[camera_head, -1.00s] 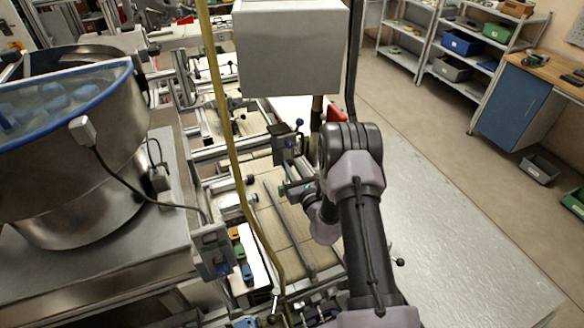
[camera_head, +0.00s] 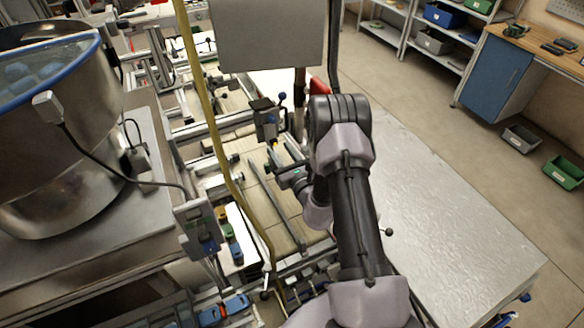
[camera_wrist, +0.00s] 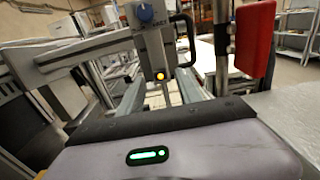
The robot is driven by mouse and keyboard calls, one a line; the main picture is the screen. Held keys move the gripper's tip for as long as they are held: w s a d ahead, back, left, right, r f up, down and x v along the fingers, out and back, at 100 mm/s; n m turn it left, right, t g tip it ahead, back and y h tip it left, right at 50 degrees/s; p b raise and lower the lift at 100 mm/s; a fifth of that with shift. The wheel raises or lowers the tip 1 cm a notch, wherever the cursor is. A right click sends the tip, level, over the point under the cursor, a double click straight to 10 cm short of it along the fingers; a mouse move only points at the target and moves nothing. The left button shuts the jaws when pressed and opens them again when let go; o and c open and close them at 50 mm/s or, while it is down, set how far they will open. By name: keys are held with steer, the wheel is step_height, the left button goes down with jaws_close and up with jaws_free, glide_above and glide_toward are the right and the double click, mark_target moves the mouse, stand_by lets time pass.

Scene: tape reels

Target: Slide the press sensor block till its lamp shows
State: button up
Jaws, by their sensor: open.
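A grey upright block with a blue knob, which looks like the press sensor block (camera_head: 265,120), stands beyond my gripper in the head view. In the wrist view the block (camera_wrist: 153,42) is ahead, above the middle, with a small amber light (camera_wrist: 160,76) glowing at its lower end. My gripper (camera_head: 291,171) is small and partly hidden by my arm in the head view, over the conveyor bed and on the near side of the block. It is open, and I see nothing held.
A grey box (camera_head: 268,35) hangs above the line. A yellow hose (camera_head: 208,105) crosses at left, beside the steel bowl (camera_head: 55,140). A red part (camera_wrist: 256,42) stands right of the block. The pale flat surface (camera_head: 440,215) at right is clear.

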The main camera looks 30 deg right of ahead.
steer(key=s+b, duration=0.3)
steer(key=s, duration=1.2)
steer(key=shift+w, duration=0.1)
